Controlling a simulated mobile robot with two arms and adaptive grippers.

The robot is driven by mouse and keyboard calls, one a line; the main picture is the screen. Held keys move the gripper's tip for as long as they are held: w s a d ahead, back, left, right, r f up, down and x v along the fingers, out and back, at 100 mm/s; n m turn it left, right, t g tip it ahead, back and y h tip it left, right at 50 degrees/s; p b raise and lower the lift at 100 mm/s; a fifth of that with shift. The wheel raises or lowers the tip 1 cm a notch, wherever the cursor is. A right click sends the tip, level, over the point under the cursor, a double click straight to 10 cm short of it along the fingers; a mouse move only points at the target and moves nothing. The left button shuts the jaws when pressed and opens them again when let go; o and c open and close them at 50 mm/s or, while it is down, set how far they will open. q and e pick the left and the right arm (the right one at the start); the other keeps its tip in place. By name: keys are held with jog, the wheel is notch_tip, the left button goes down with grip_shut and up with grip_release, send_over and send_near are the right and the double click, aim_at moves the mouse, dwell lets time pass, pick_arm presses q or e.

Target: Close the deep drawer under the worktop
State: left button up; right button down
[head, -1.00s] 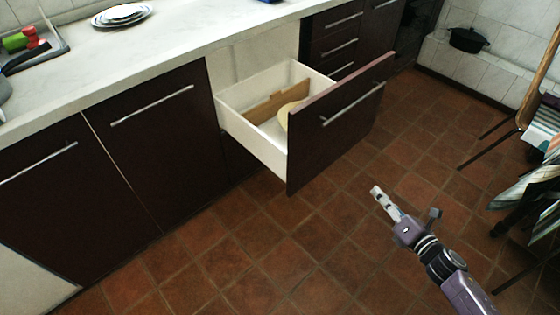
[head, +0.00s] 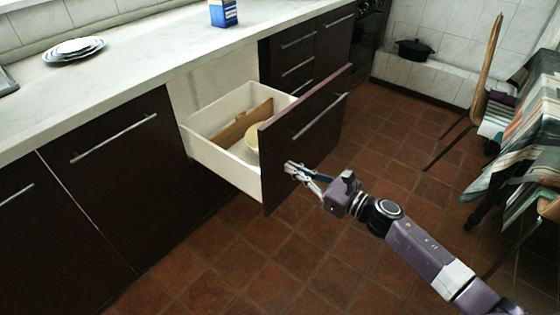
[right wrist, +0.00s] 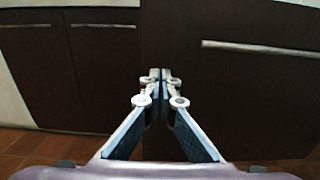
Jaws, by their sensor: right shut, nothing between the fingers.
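The deep drawer (head: 308,138) is pulled well out from under the worktop (head: 150,85). It has a dark brown front with a silver bar handle (head: 322,115) and white inner walls. A wooden divider and a pale yellow round item (head: 252,138) are inside it. My right gripper (head: 289,167) is shut and empty, at the lower left part of the drawer front, below the handle. Whether it touches the front I cannot tell. In the right wrist view the shut fingertips (right wrist: 160,74) point at the dark front, with the handle up to the right. My left gripper is not in view.
Shut cabinet doors (head: 130,170) lie left of the drawer, and smaller drawers (head: 297,60) are behind it. A chair (head: 487,60) and a cloth-covered table (head: 525,130) stand at the right. Tiled floor (head: 290,250) is free in front.

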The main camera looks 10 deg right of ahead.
aim_at(272, 157)
jog(key=x, duration=0.4)
jog(key=shift+w+a, duration=0.25)
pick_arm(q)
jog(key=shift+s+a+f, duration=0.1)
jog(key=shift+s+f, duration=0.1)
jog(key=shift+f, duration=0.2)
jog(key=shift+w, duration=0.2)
pick_arm(e)
jog(key=shift+w+a, duration=0.1)
jog(key=shift+w, duration=0.05)
